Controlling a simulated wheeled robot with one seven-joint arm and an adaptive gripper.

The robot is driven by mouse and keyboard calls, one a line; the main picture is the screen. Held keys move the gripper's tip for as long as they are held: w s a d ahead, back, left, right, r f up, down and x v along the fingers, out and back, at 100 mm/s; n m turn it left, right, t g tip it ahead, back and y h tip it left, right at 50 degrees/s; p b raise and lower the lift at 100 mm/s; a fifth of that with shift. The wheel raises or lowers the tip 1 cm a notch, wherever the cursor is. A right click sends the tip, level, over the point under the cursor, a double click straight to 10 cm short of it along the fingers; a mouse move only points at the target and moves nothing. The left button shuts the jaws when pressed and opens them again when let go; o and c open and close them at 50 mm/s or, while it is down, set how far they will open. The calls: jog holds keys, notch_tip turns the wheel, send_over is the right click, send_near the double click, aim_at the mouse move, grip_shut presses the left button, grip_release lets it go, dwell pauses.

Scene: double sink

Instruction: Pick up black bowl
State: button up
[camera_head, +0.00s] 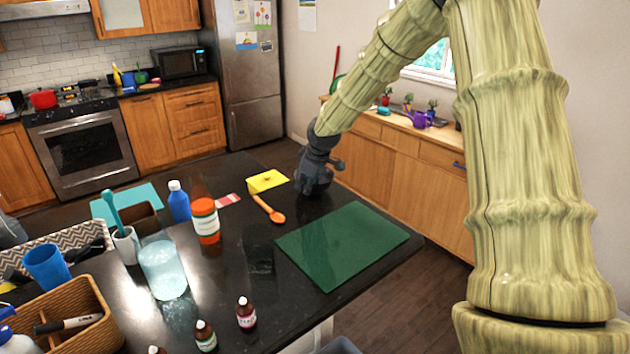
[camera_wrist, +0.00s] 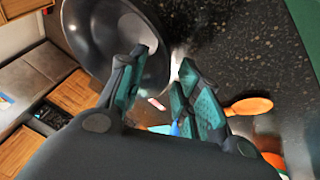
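The black bowl (camera_wrist: 98,40) is large in the upper left of the wrist view, its hollow side showing. My gripper (camera_wrist: 163,60) has its two teal-padded fingers apart at the bowl's right side. The left finger overlaps the inside of the bowl and the right finger is beyond the rim, so the rim appears to lie between them. I cannot tell whether either finger touches it. In the head view my gripper (camera_head: 318,165) is a dark shape at the counter's far edge, and the bowl is hard to separate from it there.
An orange spoon (camera_head: 268,208) and a yellow sheet (camera_head: 267,181) lie left of my gripper. A green board (camera_head: 342,245) lies in front.

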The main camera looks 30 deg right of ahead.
jog(key=shift+w+f, duration=0.3)
jog(key=shift+f, duration=0.2)
grip_shut()
jog(key=shift+r, duration=0.1)
